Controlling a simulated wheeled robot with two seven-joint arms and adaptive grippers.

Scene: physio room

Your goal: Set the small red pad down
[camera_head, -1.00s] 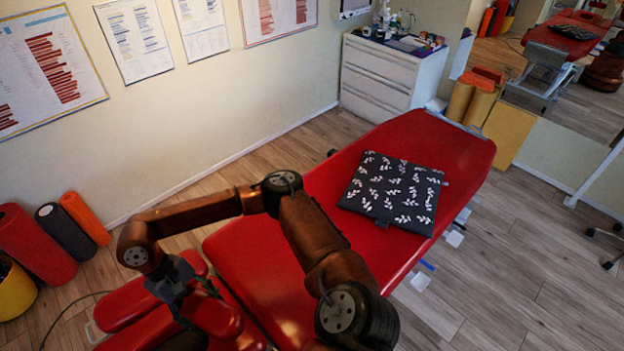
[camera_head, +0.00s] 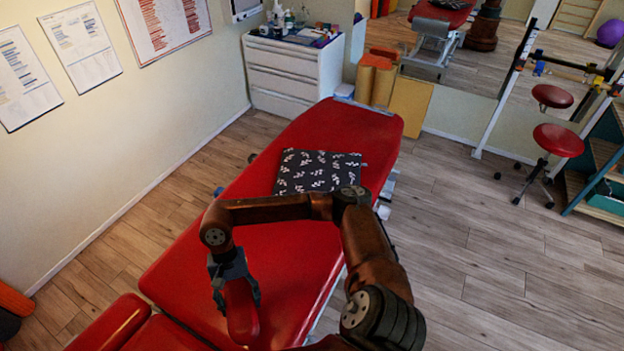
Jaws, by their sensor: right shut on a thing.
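My right gripper (camera_head: 233,284) is shut on the small red pad (camera_head: 241,314). The pad hangs below the jaws, over the near end of the red treatment table (camera_head: 290,255). Whether the pad touches the table top cannot be told, as both are the same red. My right arm comes in from the bottom and bends left across the table. My left gripper is not in view.
A dark cushion with white leaf prints (camera_head: 316,172) lies on the table's far half. Another red table section (camera_head: 108,325) is at bottom left. A white drawer cabinet (camera_head: 292,72) stands behind. A red stool (camera_head: 558,140) is at right. The table's middle is clear.

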